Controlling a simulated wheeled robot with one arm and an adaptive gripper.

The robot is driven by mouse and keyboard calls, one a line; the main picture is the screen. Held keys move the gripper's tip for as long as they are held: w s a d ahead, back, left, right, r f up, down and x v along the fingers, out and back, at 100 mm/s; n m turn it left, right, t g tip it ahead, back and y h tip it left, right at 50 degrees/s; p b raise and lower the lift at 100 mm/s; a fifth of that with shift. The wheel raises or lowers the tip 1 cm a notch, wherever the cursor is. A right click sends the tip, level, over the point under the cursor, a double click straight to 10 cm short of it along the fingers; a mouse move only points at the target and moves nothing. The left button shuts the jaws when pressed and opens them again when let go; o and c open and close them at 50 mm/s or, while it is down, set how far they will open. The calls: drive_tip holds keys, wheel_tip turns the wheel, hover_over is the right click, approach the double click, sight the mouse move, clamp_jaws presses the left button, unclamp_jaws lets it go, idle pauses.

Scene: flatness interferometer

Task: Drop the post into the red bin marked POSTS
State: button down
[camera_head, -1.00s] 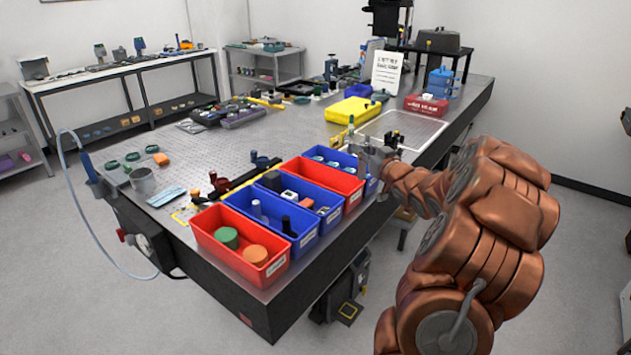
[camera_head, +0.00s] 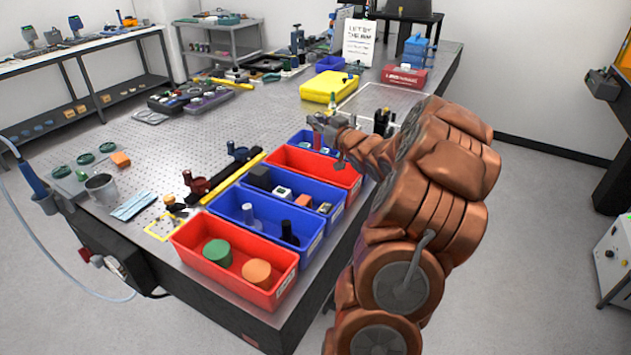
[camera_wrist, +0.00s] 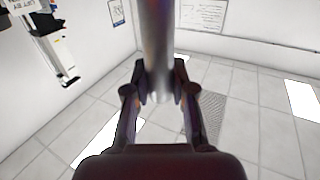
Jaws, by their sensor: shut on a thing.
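My gripper (camera_wrist: 160,95) is shut on a silver metal post (camera_wrist: 158,45), which runs up out of the wrist view. In the head view my gripper (camera_head: 325,124) is over the far end of the bin row, by the far red bin (camera_head: 300,162) and the far blue bin; I cannot make out the post there. The far red bin shows no clear contents, though my arm covers part of it. The bin labels are too small to read.
Two blue bins stand between the red ones; one (camera_head: 262,235) holds upright posts, the other (camera_head: 310,201) small blocks. The far blue bin (camera_head: 305,138) lies beyond. A yellow case (camera_head: 328,87) and a red box (camera_head: 404,77) stand farther back. The table's middle is fairly clear.

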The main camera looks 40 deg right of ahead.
sight(320, 134)
drive_tip(key=shift+f+b, duration=1.05)
drive_tip(key=shift+f, duration=0.9)
drive_tip(key=c, duration=0.9)
unclamp_jaws()
drive_tip(key=shift+r, duration=0.1)
wheel_tip(320, 134, up, 10)
drive_tip(key=shift+f, duration=0.1)
drive_tip(key=shift+a, duration=0.1)
